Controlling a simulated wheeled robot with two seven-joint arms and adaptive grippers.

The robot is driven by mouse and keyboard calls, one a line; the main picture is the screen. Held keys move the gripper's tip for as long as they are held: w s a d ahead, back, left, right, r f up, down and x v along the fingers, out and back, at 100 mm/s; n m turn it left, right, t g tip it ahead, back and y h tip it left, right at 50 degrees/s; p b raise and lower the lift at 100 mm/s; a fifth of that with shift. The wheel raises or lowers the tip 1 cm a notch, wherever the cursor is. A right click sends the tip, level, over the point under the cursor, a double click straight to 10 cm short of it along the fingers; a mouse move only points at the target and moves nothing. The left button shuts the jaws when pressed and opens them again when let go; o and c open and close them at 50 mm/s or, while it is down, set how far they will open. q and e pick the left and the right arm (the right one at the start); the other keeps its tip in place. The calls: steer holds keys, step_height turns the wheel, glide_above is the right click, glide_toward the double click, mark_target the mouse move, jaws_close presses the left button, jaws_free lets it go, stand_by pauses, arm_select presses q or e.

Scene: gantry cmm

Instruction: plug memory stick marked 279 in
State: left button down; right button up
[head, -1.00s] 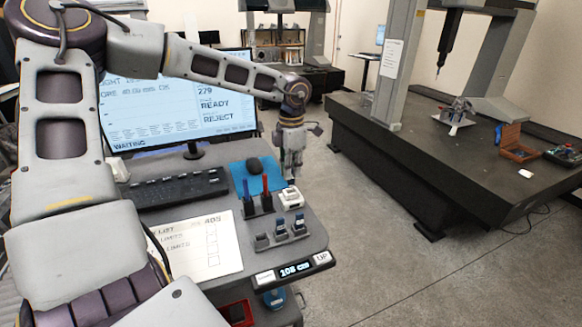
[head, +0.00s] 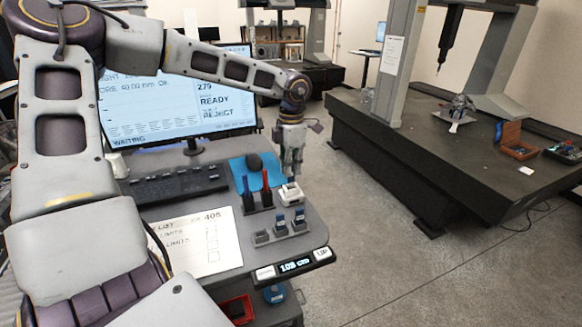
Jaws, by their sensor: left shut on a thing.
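My left gripper (head: 291,175) hangs fingers down at the right side of the desk. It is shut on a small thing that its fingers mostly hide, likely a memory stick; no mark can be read. Just below the fingertips is a small white block (head: 291,194) on the desk. I cannot tell whether the held thing touches it. The monitor (head: 170,110) shows 279, READY and WAITING. My right gripper is not in view.
A keyboard (head: 177,187) and a paper checklist (head: 203,245) lie further left. A granite table (head: 440,165) stands at the right across clear floor.

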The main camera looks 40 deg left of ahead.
arm_select(q)
steer(key=shift+f+b, duration=1.35)
steer(key=shift+f, duration=0.15)
stand_by(1.7)
steer(key=c, duration=1.5)
jaws_free()
steer(key=shift+r, duration=0.15)
steer(key=shift+r, duration=5.9)
steer(key=shift+s+d+f, duration=0.1)
steer(key=shift+d, duration=0.05)
